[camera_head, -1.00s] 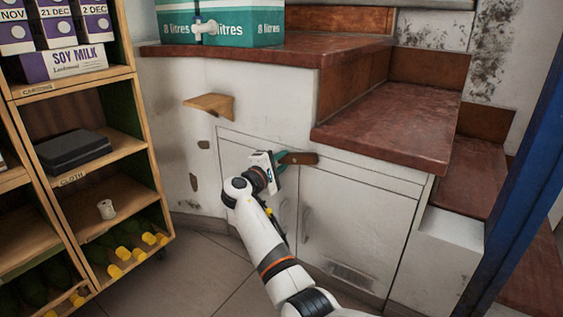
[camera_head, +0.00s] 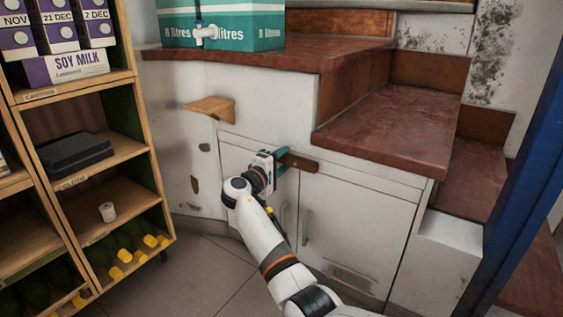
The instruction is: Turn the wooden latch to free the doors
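The wooden latch (camera_head: 301,162) is a small brown bar lying across the top of the gap between two white cupboard doors. It looks close to level, with its right end slightly lower. The left door (camera_head: 233,160) is partly hidden behind my arm; the right door (camera_head: 355,225) shows more fully. Both look shut. My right gripper (camera_head: 281,161) is at the left end of the latch, its teal fingers touching or right beside it. The fingers are small and partly hidden, so I cannot tell whether they grip it. My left gripper is out of view.
A wooden shelf unit (camera_head: 137,80) with cartons and bottles stands at the left. A small wooden ledge (camera_head: 211,107) juts from the wall above the left door. Red-brown steps (camera_head: 395,125) overhang the right door. A blue post (camera_head: 520,190) is at the right.

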